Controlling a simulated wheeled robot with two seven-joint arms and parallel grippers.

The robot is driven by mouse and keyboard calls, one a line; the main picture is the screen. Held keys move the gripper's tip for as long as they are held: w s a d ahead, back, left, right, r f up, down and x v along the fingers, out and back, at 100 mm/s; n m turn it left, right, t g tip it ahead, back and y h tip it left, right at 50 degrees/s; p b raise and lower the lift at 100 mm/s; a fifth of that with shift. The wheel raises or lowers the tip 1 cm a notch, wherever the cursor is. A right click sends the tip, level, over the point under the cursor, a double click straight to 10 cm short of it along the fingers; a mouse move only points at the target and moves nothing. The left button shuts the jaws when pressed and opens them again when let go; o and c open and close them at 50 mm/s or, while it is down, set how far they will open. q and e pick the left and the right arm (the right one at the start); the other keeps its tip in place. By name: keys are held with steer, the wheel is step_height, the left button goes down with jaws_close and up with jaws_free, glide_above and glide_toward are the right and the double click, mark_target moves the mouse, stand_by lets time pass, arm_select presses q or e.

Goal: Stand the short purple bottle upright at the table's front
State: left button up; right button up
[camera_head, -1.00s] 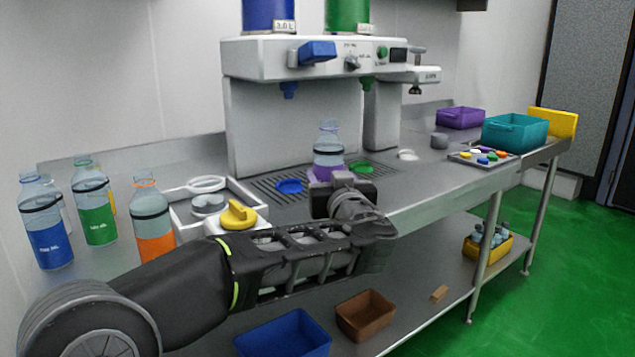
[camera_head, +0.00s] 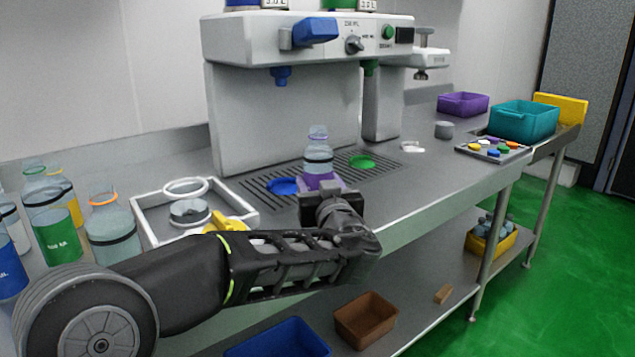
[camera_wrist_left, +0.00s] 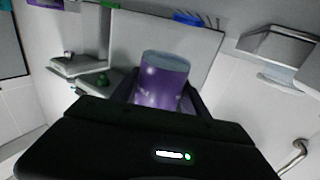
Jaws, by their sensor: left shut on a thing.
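The short purple bottle (camera_head: 318,158) is clear with a dark band and a purple label. It looks upright in the head view, in front of the drink machine by the drip grate. My left gripper (camera_head: 326,193) is shut on its lower part, at the purple label. In the left wrist view the purple bottle (camera_wrist_left: 161,84) sits between the fingers of my left gripper (camera_wrist_left: 160,100). The gripper hides its base, so I cannot tell whether it touches the table (camera_head: 420,187). My right gripper is not in view.
The drip grate (camera_head: 262,200) holds a blue disc (camera_head: 283,186) and a green disc (camera_head: 361,161). A white tray (camera_head: 146,226) and several taller bottles, one with a green label (camera_head: 57,237), stand at the left. The table's front strip right of my gripper is clear.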

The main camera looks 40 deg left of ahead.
arm_select(q)
steer(key=shift+f, duration=0.15)
steer(key=shift+f, duration=3.05)
steer(key=shift+f+b, duration=0.2)
steer(key=shift+b, duration=0.65)
steer(key=o, duration=1.9)
